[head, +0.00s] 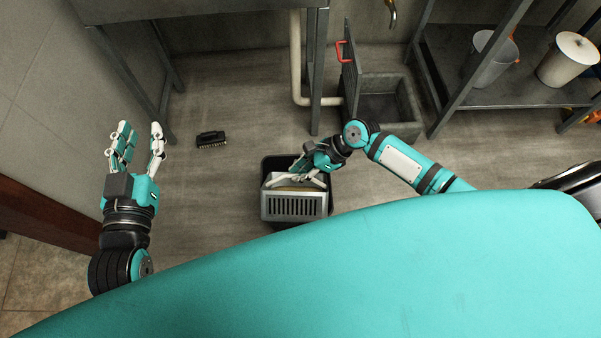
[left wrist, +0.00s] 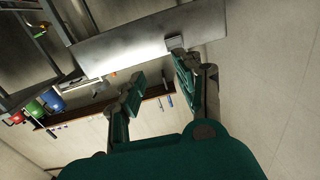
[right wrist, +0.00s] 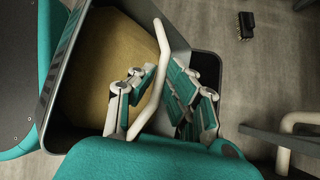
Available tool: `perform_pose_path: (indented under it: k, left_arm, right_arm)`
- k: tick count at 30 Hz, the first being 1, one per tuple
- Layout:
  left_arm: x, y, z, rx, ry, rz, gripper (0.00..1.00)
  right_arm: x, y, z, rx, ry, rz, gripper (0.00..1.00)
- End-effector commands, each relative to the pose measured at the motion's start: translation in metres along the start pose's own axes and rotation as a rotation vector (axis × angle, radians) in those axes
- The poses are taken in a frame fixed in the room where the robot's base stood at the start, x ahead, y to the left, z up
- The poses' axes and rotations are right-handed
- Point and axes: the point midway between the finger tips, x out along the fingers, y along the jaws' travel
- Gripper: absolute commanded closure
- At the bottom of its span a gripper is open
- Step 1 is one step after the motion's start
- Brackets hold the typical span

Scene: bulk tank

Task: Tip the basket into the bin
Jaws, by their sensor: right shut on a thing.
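The grey basket (head: 294,207) has a slotted side and a pale handle. It sits over or partly in the dark bin (head: 269,163); how deep it sits, I cannot tell. In the right wrist view the basket's wall (right wrist: 66,62) surrounds a flat tan content (right wrist: 118,75), and the bin (right wrist: 207,66) shows beside it. My right gripper (head: 305,167) is shut on the basket's handle (right wrist: 151,87), which passes between its fingers in the right wrist view. My left gripper (head: 140,135) is open and empty, raised at the left, well apart from the basket.
A black brush (head: 210,139) lies on the floor left of the bin. Behind are a table leg (head: 317,75), a pale pipe (head: 296,60) and a grey floor trough (head: 385,105). A rack with a bucket (head: 490,62) stands at the right. The floor around the brush is clear.

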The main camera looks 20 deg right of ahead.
Motion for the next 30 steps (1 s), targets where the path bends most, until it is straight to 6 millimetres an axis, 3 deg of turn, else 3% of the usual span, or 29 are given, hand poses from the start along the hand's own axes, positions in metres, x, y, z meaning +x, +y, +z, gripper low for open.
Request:
perform_pose_path:
  k: [17,21,30]
  left_arm:
    - [-0.008,0.009,-0.066,-0.01,0.398,0.022,0.66]
    - [-0.005,0.008,-0.06,-0.008,0.349,0.019,0.66]
    - [-0.018,0.012,-0.088,-0.016,0.54,0.029,0.66]
  right_arm:
    - [-0.001,-0.007,0.001,0.05,0.009,0.06,1.0]
    - [0.001,-0.022,0.004,0.134,0.02,0.156,1.0]
    - [0.006,-0.038,0.002,0.245,0.039,0.295,1.0]
